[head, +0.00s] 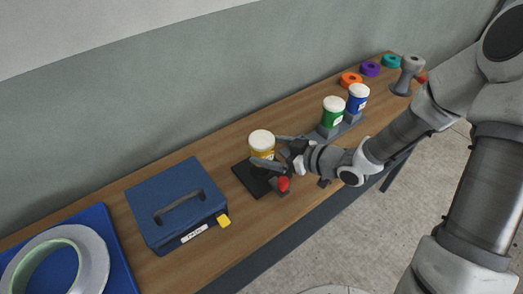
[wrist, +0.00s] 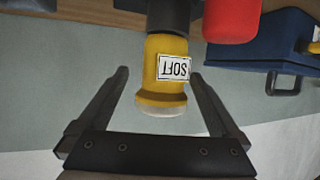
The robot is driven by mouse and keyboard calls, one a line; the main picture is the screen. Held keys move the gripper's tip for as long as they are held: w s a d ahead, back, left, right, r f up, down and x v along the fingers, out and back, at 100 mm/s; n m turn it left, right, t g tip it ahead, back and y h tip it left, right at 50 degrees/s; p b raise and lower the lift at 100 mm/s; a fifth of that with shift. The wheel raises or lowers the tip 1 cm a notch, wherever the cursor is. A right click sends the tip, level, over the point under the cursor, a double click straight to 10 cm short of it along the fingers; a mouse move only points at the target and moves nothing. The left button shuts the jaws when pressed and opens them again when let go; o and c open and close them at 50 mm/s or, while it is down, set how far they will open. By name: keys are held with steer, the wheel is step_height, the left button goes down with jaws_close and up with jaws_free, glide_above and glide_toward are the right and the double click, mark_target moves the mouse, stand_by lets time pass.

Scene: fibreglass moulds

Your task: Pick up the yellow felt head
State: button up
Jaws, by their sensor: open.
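The yellow felt head (head: 262,153) has a white cap and stands upright on a dark base on the wooden table (head: 166,264). In the wrist view the head lies between the two fingers, with gaps visible on both sides. I cannot tell how far its body reaches in depth between the fingertips.
A red knob (head: 284,184) is close to my gripper. A blue case (head: 178,205) with a handle stands left. Green (head: 333,115) and blue (head: 357,101) heads stand on a grey rack to the right. Orange (head: 351,79), purple (head: 370,69) and teal (head: 392,61) rings lie beyond.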

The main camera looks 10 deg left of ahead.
steer(key=shift+x, duration=2.75)
steer(key=shift+s+a, duration=0.1)
steer(key=shift+s, duration=0.1)
steer(key=shift+r, duration=0.1)
jaws_close()
